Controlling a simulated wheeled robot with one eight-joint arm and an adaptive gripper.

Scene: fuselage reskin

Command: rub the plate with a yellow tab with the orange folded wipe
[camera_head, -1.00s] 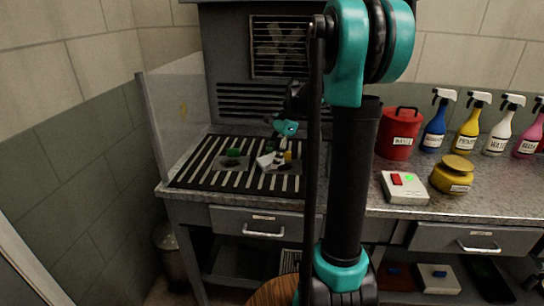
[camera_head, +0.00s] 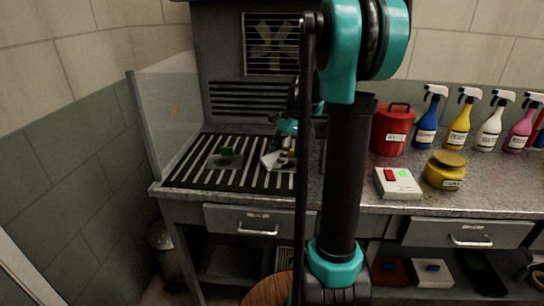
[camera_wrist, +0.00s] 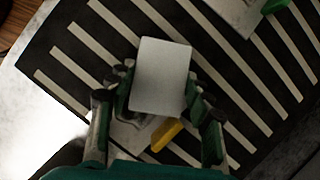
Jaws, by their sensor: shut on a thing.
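My gripper (camera_wrist: 160,108) is shut on a pale grey, flat rectangular pad (camera_wrist: 161,73), seen between its fingers in the wrist view. The pad looks grey-white; I see no orange on it. The plate with the yellow tab (camera_wrist: 166,134) lies on the striped mat, mostly hidden under the pad and fingers. Whether the pad touches the plate I cannot tell. In the head view my gripper (camera_head: 287,127) is above the mat, partly behind my arm, with a white piece (camera_head: 270,160) below it beside the yellow tab (camera_head: 291,153).
A plate with a green tab (camera_head: 226,152) lies to the left on the striped mat (camera_head: 190,180). A clear panel (camera_head: 175,110) borders the bench's left side. A red can (camera_head: 391,130), a switch box (camera_head: 398,184), a yellow pot (camera_head: 445,170) and several spray bottles stand right.

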